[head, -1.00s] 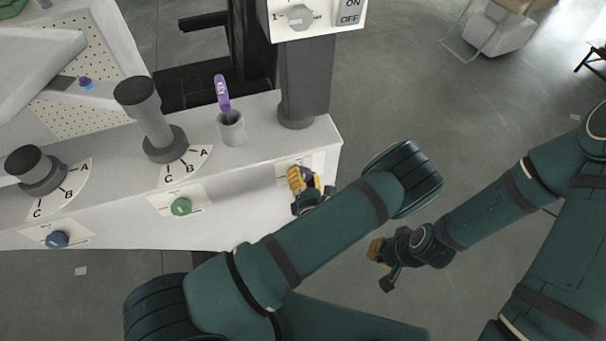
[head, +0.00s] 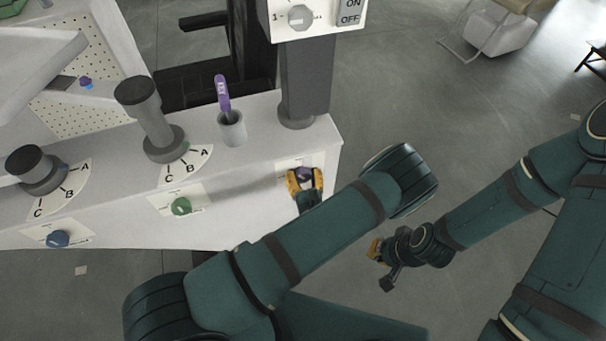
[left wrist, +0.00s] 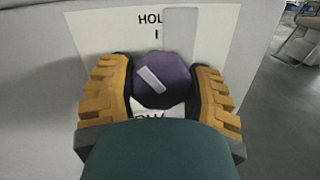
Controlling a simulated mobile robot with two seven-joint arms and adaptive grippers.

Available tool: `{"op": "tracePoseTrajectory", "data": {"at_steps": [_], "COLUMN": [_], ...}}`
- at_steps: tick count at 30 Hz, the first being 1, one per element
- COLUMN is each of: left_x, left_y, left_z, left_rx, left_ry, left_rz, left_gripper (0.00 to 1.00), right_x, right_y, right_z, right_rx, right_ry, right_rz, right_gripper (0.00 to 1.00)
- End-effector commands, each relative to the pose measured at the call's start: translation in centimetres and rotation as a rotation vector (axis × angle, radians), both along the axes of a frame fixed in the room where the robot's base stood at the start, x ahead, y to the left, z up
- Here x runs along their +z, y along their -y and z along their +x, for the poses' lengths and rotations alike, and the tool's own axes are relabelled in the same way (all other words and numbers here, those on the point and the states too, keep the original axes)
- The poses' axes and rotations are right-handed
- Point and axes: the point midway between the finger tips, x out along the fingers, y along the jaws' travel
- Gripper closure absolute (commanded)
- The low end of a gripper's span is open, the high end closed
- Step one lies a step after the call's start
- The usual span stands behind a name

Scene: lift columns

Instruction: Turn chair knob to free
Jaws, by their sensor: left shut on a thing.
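The purple knob (left wrist: 163,80) is on a white label plate (left wrist: 215,30) on the front of the grey console. The plate reads "HOL" above, partly covered by a pale bar, and upside-down letters below, partly hidden by my gripper. The knob's white pointer tilts from upper left to lower right. My left gripper (left wrist: 164,88) is shut on the knob, one orange finger on each side. In the head view the purple knob (head: 304,174) shows between the fingers of my left gripper (head: 305,180). My right gripper (head: 376,251) hangs away from the console; its opening is unclear.
A green knob (head: 181,206) and a blue knob (head: 58,239) are further left on the console front. Levers marked A, B, C, a cup (head: 231,128) with a purple-handled tool and a post (head: 305,80) with an ON/OFF panel stand above.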

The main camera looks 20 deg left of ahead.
Motion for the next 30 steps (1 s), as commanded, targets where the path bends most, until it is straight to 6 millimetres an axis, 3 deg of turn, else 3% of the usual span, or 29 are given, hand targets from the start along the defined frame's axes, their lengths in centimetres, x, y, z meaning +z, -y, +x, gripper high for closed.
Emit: {"op": "tracePoseTrajectory", "data": {"at_steps": [30], "left_x": [0.03], "left_y": [-0.06], "left_z": [0.04], "left_rx": [-0.002], "left_ry": [0.493], "left_rz": [-0.723], "left_gripper": [0.82], "right_x": [-0.60], "right_y": [0.01], "right_z": [0.13], "right_rx": [-0.001], "right_ry": [0.003], "right_rz": [0.000], "right_gripper": [1.00]}}
